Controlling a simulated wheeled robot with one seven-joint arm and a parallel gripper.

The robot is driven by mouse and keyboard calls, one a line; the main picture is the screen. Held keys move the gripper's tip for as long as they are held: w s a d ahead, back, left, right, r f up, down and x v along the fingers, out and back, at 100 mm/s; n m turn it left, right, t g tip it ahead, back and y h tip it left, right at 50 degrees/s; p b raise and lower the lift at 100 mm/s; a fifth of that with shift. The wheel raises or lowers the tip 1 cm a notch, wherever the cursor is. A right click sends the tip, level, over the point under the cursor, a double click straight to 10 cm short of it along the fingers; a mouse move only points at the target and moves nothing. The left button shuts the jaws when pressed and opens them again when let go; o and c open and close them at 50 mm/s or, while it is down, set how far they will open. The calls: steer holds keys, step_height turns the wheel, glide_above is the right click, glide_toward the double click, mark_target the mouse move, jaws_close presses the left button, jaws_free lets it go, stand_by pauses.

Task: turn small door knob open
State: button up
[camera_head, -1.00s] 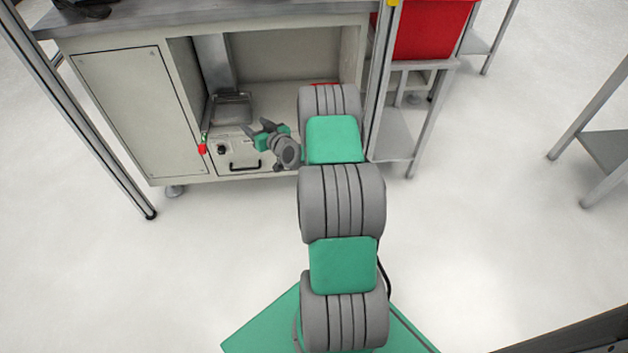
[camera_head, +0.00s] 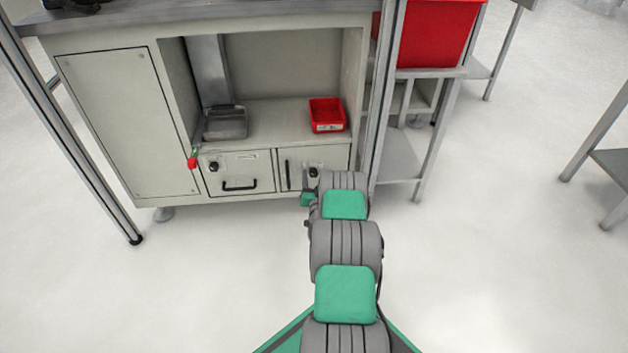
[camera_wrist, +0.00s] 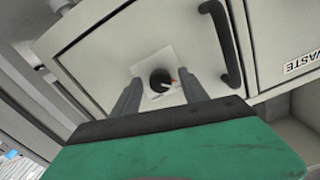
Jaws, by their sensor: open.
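The small door (camera_head: 303,162) is the right one of two fronts low in the grey cabinet and looks shut. It has a dark round knob (camera_head: 313,172) and a black upright handle (camera_head: 288,175). In the wrist view the knob (camera_wrist: 160,78) sits on a pale square plate with a small red mark on it. My gripper (camera_wrist: 161,92) is open, with one finger on each side of the knob in the picture. I cannot tell how far the fingertips are from the door. In the head view my gripper (camera_head: 307,192) is mostly hidden by my wrist.
The drawer (camera_head: 240,173) to the left has its own knob and handle. A red bin (camera_head: 327,114) and a metal tray (camera_head: 225,122) stand on the shelf above. A metal post (camera_head: 382,110) rises right of the cabinet. The floor in front is clear.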

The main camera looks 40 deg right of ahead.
steer(key=shift+w+d, duration=0.1)
steer(key=shift+c, duration=0.4)
jaws_close()
